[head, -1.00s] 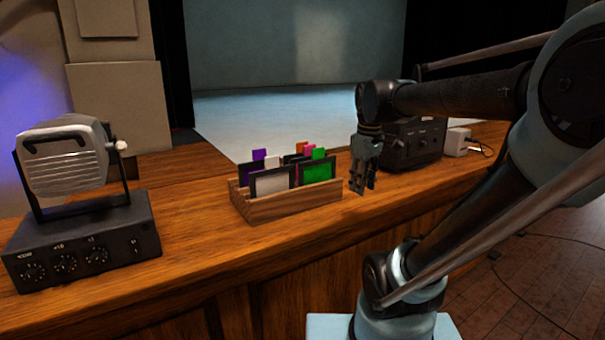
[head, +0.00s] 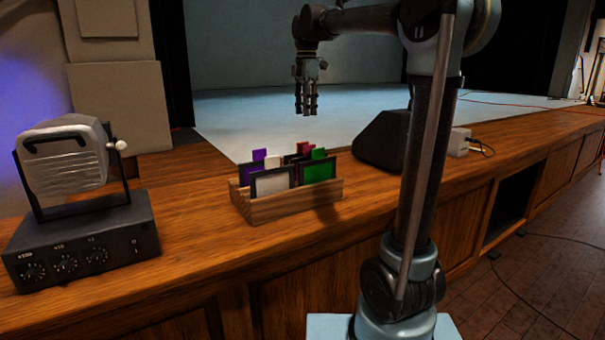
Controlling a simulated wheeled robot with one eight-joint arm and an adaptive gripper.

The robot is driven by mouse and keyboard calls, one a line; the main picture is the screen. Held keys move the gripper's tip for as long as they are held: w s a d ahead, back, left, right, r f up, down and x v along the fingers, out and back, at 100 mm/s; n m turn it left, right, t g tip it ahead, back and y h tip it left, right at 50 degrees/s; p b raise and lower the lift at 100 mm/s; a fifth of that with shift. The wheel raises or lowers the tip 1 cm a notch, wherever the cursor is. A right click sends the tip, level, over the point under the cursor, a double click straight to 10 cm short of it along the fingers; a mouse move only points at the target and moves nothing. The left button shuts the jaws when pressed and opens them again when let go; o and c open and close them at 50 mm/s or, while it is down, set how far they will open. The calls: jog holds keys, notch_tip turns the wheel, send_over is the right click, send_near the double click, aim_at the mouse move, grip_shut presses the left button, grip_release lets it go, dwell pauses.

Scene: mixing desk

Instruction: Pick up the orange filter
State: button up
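A wooden rack (head: 290,207) on the desk holds several upright coloured filters with tabs. A white filter (head: 272,182) and a green one (head: 318,172) stand at the front, with a purple tab (head: 259,155) behind on the left. A small dark red-orange tab (head: 303,147) at the back middle may belong to the orange filter; shade and the filters in front hide most of it. My gripper (head: 306,108) points down, clear above the back of the rack, with nothing visible hanging from it. Its finger gap is too small to judge.
A lamp (head: 66,160) on a dark control box (head: 80,245) stands at the left. A dark wedge-shaped box (head: 384,140) and a small white box (head: 459,142) stand right of the rack. The desk is bare between lamp and rack.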

aim_at(287, 158)
jog(key=shift+n, duration=0.3)
jog(key=f, duration=1.1)
jog(key=shift+w+a+f, duration=0.3)
jog(key=shift+a+f, duration=0.05)
jog(key=shift+a, duration=0.05)
jog(key=shift+a+f, duration=0.2)
jog(key=shift+f, duration=2.5)
jog(key=shift+c, duration=0.6)
grip_shut()
